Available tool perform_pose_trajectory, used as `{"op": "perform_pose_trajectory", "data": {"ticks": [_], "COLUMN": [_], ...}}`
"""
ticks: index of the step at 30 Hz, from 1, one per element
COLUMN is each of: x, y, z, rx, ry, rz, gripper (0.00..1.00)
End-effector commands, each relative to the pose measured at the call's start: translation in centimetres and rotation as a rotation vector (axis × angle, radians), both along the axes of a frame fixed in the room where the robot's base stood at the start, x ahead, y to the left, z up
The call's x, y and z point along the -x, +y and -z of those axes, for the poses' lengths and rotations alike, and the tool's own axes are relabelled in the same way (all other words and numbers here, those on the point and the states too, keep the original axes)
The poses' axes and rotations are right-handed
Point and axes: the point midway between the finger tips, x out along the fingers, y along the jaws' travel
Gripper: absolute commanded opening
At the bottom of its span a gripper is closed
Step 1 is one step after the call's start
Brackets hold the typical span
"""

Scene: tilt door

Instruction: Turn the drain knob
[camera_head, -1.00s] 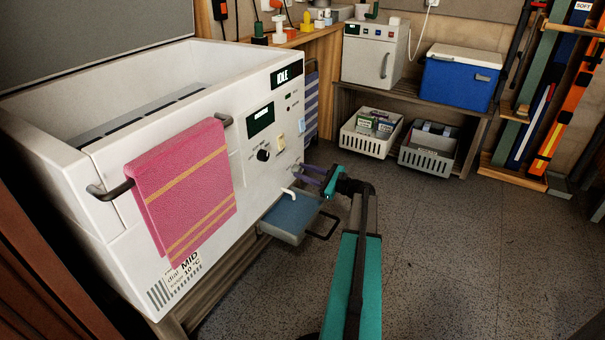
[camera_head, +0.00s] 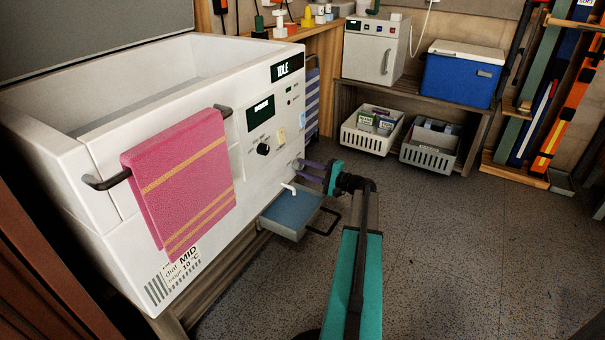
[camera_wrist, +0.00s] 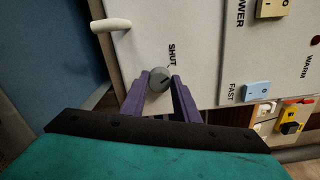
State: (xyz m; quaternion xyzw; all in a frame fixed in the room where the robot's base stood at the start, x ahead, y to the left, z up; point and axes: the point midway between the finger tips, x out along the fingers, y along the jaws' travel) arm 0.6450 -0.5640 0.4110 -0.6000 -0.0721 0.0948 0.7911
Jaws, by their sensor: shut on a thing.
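The drain knob (camera_wrist: 158,78) is a small grey round knob on the white front panel of the machine (camera_head: 225,170). A dark mark shows on its face, and the printed word SHUT stands beside it in the wrist view. My gripper (camera_wrist: 160,84) has its two purple fingers on either side of the knob and is shut on it. In the head view my gripper (camera_head: 305,170) reaches the panel's lower right, and the knob is hidden there. The white drain spout (camera_wrist: 110,25) sticks out beside the knob, above a blue-grey tray (camera_head: 291,212).
A pink towel (camera_head: 178,185) hangs on the front rail. A black dial (camera_head: 263,149) and a display (camera_head: 260,112) sit above the knob. A blue cooler (camera_head: 460,78) and two crates (camera_head: 375,133) stand at the back. The floor on the right is clear.

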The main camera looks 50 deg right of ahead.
Motion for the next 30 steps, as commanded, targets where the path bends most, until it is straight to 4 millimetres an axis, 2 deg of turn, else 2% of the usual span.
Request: {"op": "perform_pose_trajectory", "data": {"ticks": [1,12,29,30], "x": [0.15,0.16,0.17,0.15], "y": [0.41,0.38,0.36,0.34], "z": [0.49,0.46,0.38,0.39], "rx": [0.038,0.243,0.279,0.279], "ry": [-0.006,-0.056,-0.064,-0.064], "rz": [-0.01,-0.01,-0.01,-0.009], "gripper": [0.06,0.06,0.06,0.35]}}
